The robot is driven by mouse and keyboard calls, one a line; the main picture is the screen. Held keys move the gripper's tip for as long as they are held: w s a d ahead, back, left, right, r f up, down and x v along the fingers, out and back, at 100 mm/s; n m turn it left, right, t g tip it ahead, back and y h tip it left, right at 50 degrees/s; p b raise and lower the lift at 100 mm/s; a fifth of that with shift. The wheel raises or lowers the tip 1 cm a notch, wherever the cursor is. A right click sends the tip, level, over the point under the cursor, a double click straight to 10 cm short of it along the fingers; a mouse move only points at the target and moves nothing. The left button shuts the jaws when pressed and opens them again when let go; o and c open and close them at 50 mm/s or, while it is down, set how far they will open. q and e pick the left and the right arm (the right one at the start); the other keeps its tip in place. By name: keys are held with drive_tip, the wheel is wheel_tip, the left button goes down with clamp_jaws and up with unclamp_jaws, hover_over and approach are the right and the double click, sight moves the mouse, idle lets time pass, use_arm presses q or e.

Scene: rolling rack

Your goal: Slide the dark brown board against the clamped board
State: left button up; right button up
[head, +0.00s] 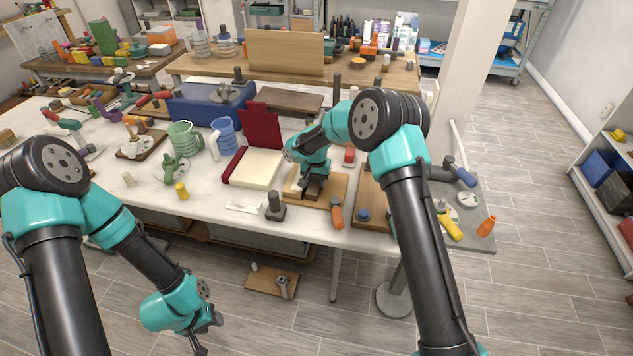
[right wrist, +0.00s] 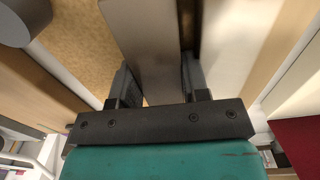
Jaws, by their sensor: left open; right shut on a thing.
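My right gripper (head: 312,192) is low over a tan work board (head: 327,183) at the front of the white table. In the right wrist view its fingers (right wrist: 157,88) are shut on a grey-brown board (right wrist: 145,40), apparently the dark brown board. A pale board (right wrist: 235,40) lies beside it there, with a narrow dark strip between; I cannot tell whether they touch or if this is the clamped board. My arm hides much of this in the head view. My left gripper (head: 208,338) is open and empty, low in front of the table.
An orange-handled tool (head: 336,214) lies right of my right gripper. A brown board with a blue knob (head: 363,214) is further right. A dark red and cream book (head: 257,170) lies left, with a dark upright clamp-like piece (head: 274,207) in front.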

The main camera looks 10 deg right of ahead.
sight(316, 180)
drive_tip(key=shift+w+a, duration=0.1)
drive_tip(key=shift+a, duration=0.05)
idle(0.3)
drive_tip(key=o, duration=0.9)
drive_tip(key=shift+c, duration=0.2)
drive_tip(key=shift+o, duration=0.3)
drive_tip(key=shift+r, duration=0.2)
drive_tip(key=shift+o, duration=0.7)
wheel_tip(316, 180, up, 17)
